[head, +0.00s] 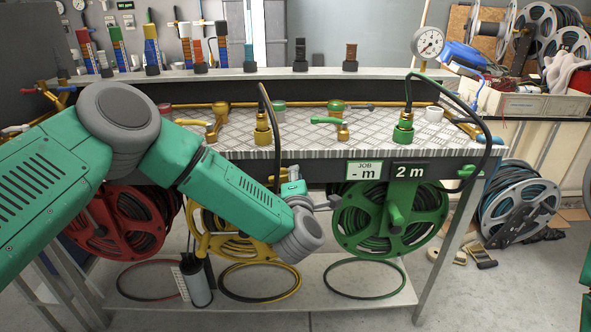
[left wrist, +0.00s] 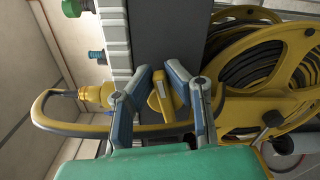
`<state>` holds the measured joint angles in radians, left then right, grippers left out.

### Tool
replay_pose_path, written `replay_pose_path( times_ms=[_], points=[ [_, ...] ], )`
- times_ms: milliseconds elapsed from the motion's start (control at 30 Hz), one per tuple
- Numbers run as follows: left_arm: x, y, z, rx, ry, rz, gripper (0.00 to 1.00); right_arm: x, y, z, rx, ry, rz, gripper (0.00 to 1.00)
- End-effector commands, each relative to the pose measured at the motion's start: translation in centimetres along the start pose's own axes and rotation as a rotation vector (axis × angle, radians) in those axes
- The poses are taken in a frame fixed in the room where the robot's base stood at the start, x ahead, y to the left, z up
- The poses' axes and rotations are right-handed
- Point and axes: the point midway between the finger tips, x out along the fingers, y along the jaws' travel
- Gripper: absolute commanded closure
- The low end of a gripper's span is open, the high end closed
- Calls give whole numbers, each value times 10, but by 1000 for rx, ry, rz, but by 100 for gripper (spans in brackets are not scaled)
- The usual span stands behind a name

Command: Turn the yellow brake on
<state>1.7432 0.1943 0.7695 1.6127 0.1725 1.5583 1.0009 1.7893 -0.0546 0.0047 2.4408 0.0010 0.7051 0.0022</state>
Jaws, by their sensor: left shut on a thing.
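The yellow reel (head: 215,232) hangs under the bench between the red and green reels, partly covered by my left arm. In the left wrist view the yellow reel (left wrist: 262,72) fills the right side. A small yellow brake lever (left wrist: 161,100) sits on the dark bench rail beside it, between the fingers of my left gripper (left wrist: 160,74). The gripper is shut on this lever. My right gripper is out of view.
The red reel (head: 122,215) and green reel (head: 388,212) flank the yellow one. A yellow hose (left wrist: 47,112) loops near the gripper. A green brake handle (head: 467,172) is at the rail's right end. Signs (head: 412,170) hang on the rail.

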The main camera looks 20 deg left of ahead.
Motion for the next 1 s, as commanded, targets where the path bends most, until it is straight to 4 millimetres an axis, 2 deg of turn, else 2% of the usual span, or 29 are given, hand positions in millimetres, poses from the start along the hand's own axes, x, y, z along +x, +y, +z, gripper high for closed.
replay_pose_path(
  times_ms=[33,400,1000],
  points=[
    [-3,-8,-4,40,5,-17,100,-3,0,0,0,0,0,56],
    [-3,-14,-5,219,4,-18,100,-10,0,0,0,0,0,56],
    [-3,-15,-7,259,6,-18,100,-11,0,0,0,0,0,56]
  ],
)
